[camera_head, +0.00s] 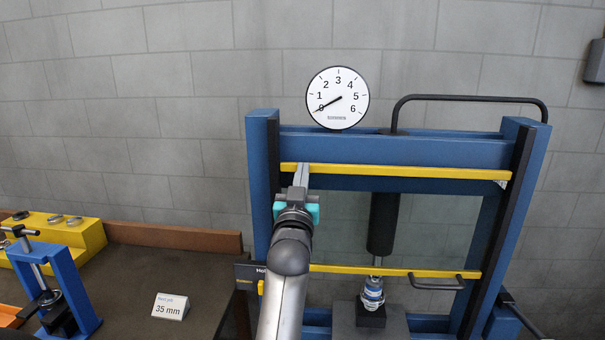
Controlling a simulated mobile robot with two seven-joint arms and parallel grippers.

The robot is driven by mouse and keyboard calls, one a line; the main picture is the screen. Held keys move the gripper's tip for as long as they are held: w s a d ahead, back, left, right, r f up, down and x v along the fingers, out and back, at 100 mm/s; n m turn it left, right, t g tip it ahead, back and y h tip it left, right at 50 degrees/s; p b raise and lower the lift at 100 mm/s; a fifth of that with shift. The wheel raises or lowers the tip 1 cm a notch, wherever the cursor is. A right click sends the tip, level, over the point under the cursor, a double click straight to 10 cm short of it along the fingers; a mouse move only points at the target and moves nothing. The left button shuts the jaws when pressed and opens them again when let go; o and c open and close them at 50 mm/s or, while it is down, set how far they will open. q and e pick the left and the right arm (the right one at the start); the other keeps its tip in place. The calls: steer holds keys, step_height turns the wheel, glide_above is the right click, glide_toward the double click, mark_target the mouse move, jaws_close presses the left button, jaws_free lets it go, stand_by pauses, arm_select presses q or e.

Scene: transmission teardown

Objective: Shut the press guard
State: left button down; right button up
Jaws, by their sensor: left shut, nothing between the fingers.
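The press (395,150) is a blue frame on the right. Its guard appears to be a clear panel (440,225) between an upper yellow bar (420,172) and a lower yellow bar (345,269). A dark handle (437,285) sits on the lower bar at its right end. The guard spans the opening in front of the ram. My left gripper (302,172) is shut and empty. Its fingertips overlap the left end of the upper bar; I cannot tell whether they touch it. My arm hides the left part of the guard. My right gripper is out of view.
A round gauge (338,98) tops the press. A dark ram (383,222) hangs above a metal part (373,293) on a block. At left are a blue fixture (75,285), a yellow block (85,238) and a "35 mm" card (170,306) on a dark bench (150,268).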

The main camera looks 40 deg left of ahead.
arm_select(q)
steer(key=shift+f, duration=0.1)
step_height(320, 180, down, 23)
steer(key=b, duration=1.4)
steer(key=shift+b, duration=0.35)
steer(key=shift+r, duration=0.2)
